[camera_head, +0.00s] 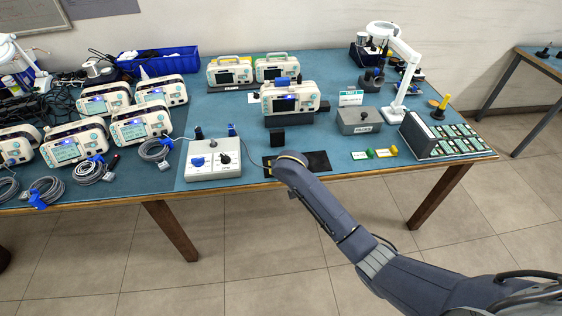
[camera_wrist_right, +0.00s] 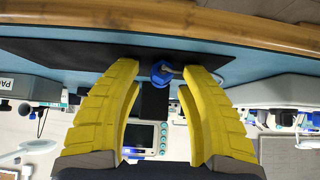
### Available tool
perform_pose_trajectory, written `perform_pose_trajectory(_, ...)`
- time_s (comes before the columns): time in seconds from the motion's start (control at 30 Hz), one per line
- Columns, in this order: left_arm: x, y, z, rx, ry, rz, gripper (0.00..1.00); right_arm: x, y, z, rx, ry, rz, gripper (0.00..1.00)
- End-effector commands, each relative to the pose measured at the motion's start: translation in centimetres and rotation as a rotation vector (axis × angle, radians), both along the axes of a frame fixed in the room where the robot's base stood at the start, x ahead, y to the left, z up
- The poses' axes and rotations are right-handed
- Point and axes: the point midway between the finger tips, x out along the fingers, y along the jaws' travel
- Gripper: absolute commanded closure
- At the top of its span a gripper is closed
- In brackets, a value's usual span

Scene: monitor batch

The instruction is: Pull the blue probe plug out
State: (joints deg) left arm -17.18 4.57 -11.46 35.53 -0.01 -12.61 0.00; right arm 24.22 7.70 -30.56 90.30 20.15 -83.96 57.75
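My right gripper (camera_wrist_right: 158,84) has two yellow fingers spread apart in the right wrist view. A blue plug-like piece (camera_wrist_right: 161,71) shows between the fingertips, with a gap to each finger; a short grey part sticks out beside it. It appears over the black mat (camera_wrist_right: 75,55). In the head view my wrist hides the gripper and this piece above the mat (camera_head: 318,160). Another blue plug (camera_head: 197,162) sits at the front of the white control box (camera_head: 213,172), left of my wrist. My left gripper is not in view.
A monitor (camera_head: 290,98) stands on a black stand behind the mat. Several monitors and coiled cables (camera_head: 45,190) with blue plugs crowd the left. A grey box (camera_head: 359,120), a magnifier lamp (camera_head: 402,80) and a card rack (camera_head: 450,140) stand right. The table's front edge is close.

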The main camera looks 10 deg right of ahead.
Motion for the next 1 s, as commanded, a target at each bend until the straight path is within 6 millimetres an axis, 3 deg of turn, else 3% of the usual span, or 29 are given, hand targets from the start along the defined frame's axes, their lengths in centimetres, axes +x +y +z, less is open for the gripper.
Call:
perform_pose_trajectory(0.37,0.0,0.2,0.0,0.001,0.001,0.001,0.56,-0.5,0.1,0.6,0.001,-0.001,0.001,0.6)
perform_pose_trajectory(1.0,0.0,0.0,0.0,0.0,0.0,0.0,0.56,-6.9,0.3,7.4,0.002,-0.001,0.001,0.6)
